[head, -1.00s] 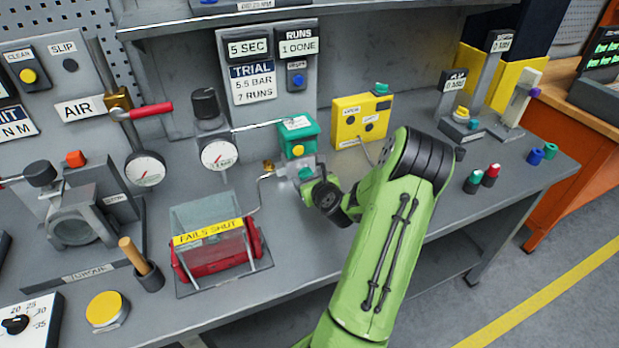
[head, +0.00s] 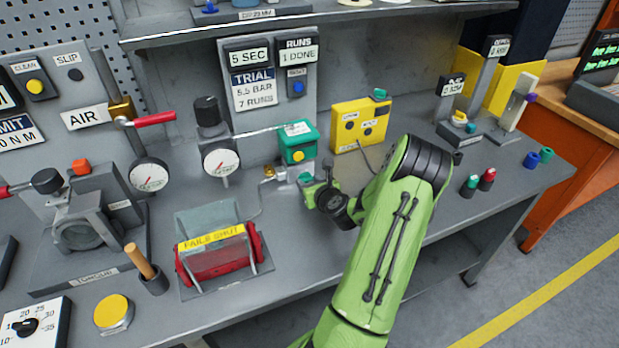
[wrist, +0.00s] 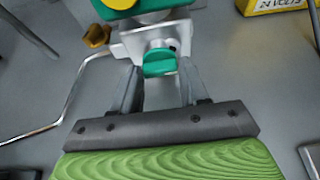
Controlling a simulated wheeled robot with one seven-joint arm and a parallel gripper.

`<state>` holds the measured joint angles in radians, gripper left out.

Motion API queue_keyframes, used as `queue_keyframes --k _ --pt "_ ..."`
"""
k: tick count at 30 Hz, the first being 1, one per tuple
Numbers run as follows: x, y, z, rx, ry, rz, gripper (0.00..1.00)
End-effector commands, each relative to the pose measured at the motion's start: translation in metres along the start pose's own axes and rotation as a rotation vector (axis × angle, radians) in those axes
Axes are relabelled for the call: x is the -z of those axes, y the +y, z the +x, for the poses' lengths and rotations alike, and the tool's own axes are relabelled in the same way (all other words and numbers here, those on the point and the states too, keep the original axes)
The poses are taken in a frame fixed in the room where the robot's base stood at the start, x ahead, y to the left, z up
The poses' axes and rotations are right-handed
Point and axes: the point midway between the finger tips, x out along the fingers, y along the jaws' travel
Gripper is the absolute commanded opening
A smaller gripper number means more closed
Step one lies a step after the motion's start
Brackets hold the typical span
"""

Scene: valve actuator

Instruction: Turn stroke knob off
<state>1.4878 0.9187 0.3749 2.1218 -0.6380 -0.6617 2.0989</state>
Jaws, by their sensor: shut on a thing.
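A teal knob (wrist: 160,64) sits on a silver block (wrist: 158,40) under a green box with a yellow button (head: 298,143). I cannot read a "stroke" label on it. In the wrist view my gripper (wrist: 159,78) has one finger on each side of the teal knob, shut on it. In the head view my gripper (head: 316,185) is at the silver fitting below the green box, and my arm's end hides part of it. The knob shows there only as a small teal patch.
A yellow box (head: 360,125) with a teal knob on top stands to the right. A red cylinder under a "FAILS SHUT" guard (head: 215,255) stands front left. A brass fitting (wrist: 97,36) and bent pipe run left of the block. A dial gauge (head: 220,160) stands behind.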

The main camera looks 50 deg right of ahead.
Motion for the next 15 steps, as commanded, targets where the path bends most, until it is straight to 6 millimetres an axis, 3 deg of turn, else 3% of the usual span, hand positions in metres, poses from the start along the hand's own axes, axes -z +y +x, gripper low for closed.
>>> queue_keyframes --k 9,10,15 --pt "0.0000 -0.0005 0.0002 -0.005 -0.002 0.015 0.14" --pt "0.0000 -0.0005 0.0002 -0.005 -0.002 0.015 0.48" --pt "0.0001 -0.0005 0.0002 -0.005 -0.002 0.014 0.70"
